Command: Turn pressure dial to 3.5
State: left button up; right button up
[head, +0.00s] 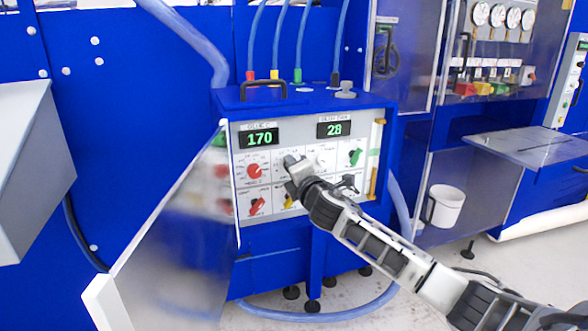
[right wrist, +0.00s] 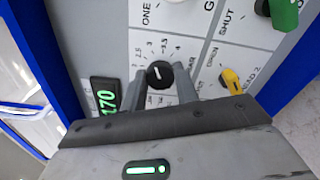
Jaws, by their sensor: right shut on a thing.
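The black pressure dial (right wrist: 160,74) sits on the grey control panel in the right wrist view, with a short white mark on its face. Small scale numbers, with 3 and 3.5 seemingly among them, are printed on the panel beside it. My right gripper (right wrist: 163,84) is shut on the dial, one finger on each side. In the head view my right gripper (head: 293,168) reaches the panel (head: 333,187) from the lower right and hides the dial. My left gripper is not in view.
A red knob (head: 255,171) lies left of the gripper and a green knob (head: 355,157) right of it. A yellow knob (right wrist: 232,81) is close to the gripped dial. Displays read 170 (head: 259,138) and 28 (head: 334,129). An open door (head: 175,235) stands at left.

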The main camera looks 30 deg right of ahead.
jog(key=m, duration=0.4)
jog(key=shift+f+m, duration=0.1)
jog(key=shift+m, duration=0.3)
dwell(0.4)
jog(key=o, duration=1)
jog(key=shift+s, duration=0.1)
jog(key=v, duration=1.5)
jog(key=shift+s+b, duration=0.3)
jog(key=shift+s, duration=0.1)
